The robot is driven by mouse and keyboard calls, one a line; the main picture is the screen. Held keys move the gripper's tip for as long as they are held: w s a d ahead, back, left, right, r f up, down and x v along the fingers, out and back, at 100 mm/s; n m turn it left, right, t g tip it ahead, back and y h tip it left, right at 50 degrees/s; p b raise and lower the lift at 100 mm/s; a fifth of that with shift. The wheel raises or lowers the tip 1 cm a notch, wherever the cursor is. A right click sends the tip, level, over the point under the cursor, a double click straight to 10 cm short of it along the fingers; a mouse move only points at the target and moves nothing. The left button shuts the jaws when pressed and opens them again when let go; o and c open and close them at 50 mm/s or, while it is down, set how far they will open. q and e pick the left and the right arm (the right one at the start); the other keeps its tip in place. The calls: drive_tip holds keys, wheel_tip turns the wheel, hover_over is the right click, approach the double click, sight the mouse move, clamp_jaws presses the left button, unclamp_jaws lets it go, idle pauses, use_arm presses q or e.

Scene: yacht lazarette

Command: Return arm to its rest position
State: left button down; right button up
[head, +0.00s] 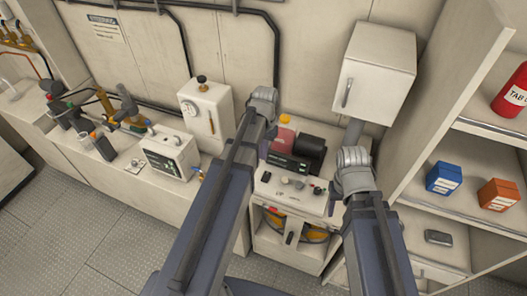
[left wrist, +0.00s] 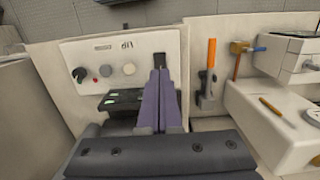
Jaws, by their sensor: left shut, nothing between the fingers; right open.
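My left arm reaches in from the bottom of the head view, and its wrist with the left gripper (head: 269,122) is by the wall, just left of the console. In the left wrist view the left gripper (left wrist: 160,72) has its two fingers together with nothing between them, in front of a pale panel (left wrist: 90,55) with knobs. My right arm reaches up at the right, and the right gripper (head: 337,203) hangs by the console's right side, mostly hidden by its own wrist. It is open, and I see nothing in it.
A white console (head: 290,195) with knobs stands between my arms. A white cabinet (head: 375,70) hangs above. Shelves at right hold a blue box (head: 444,178), an orange box (head: 499,195) and a red canister (head: 512,92). A cluttered counter (head: 75,150) runs left; the floor (head: 110,235) before it is clear.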

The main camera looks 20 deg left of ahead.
idle(0.5)
use_arm(q)
drive_tip(key=s+d+f+m+b, duration=0.1)
drive_tip(key=s+d+f+b, duration=0.5)
drive_tip(key=d+f+b, duration=0.2)
drive_tip(key=s+d+f+m+y+b, duration=0.1)
drive_tip(key=s+d+f+m+b, duration=0.1)
drive_tip(key=s+d+f+b, duration=0.4)
wheel_tip(320, 180, down, 5)
drive_tip(key=d+b, duration=0.2)
drive_tip(key=b, duration=0.3)
drive_tip(key=shift+s+d+f+t, duration=0.15)
drive_tip(key=shift+t, duration=0.25)
